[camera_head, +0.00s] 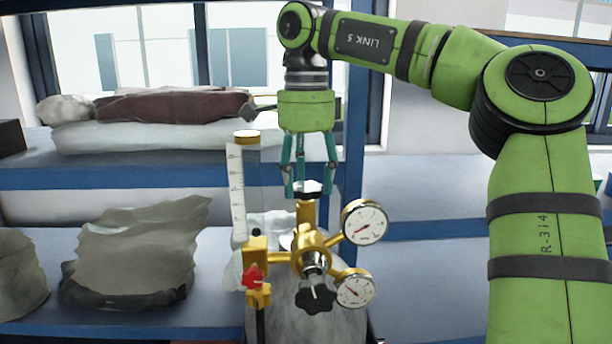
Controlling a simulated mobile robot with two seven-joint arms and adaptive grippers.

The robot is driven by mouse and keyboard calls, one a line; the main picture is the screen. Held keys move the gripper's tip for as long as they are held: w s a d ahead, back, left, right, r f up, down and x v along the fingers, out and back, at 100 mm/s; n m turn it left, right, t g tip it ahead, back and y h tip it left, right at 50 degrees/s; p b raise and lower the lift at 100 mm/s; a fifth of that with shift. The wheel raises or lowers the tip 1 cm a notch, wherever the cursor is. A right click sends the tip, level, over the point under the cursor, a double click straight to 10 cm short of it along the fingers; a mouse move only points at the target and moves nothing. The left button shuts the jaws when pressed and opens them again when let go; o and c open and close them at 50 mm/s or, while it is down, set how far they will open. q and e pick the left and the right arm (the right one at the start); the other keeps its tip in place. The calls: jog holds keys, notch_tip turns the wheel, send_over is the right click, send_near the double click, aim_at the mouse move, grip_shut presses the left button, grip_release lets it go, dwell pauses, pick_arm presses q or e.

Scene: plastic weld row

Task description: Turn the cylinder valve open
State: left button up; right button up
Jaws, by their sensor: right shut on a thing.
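A grey gas cylinder (300,328) stands at the bottom centre, with a brass regulator (309,242) in front of its top. The cylinder valve (309,188) shows as a dark and silvery piece above the brass body. My right gripper (308,188) comes straight down from above. Its teal fingers are shut on the cylinder valve, which they partly hide. The valve's turn position cannot be told. Two round white gauges, an upper one (364,222) and a lower one (355,288), sit on the regulator's right side. My left gripper is not in view.
A clear flow tube with a scale (237,190) rises at the regulator's left, above a red knob (252,278). A black star knob (316,297) faces me. Blue-edged shelves (120,178) behind hold wrapped bundles and a grey sack (135,255).

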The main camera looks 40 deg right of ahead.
jog(key=shift+n, duration=0.7)
jog(key=o, duration=1.1)
jog(key=shift+o, duration=0.2)
